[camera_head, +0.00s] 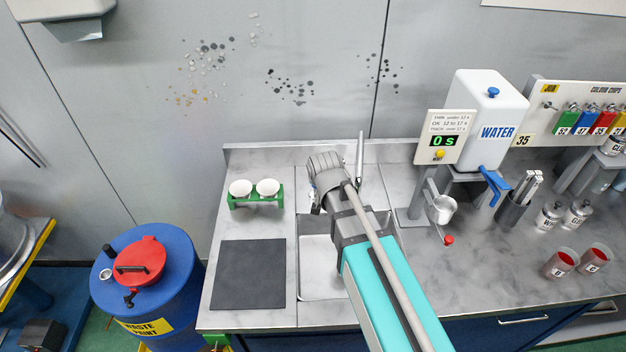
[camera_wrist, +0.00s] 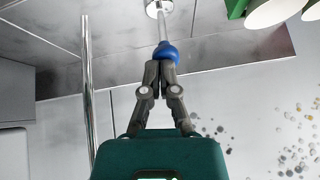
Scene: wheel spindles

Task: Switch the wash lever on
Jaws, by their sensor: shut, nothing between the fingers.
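The wash lever shows in the wrist view as a thin metal rod with a blue ball knob (camera_wrist: 166,52), rising from a round pale base (camera_wrist: 158,8). My gripper (camera_wrist: 161,70) is shut and empty, its fingertips right at the knob and partly overlapping it in the picture. I cannot tell whether they touch. In the head view my arm reaches over the sink (camera_head: 318,262), and my wrist hides the lever and the fingertips. The tall metal tap (camera_head: 359,160) stands just right of my wrist; it also shows as an upright pole in the wrist view (camera_wrist: 88,95).
A green rack (camera_head: 256,201) with two white cups stands left of the sink, with a dark mat (camera_head: 248,274) in front. The water dispenser (camera_head: 484,115), a metal cup (camera_head: 442,208) and paint pots are on the right. A blue waste drum (camera_head: 150,300) stands at left.

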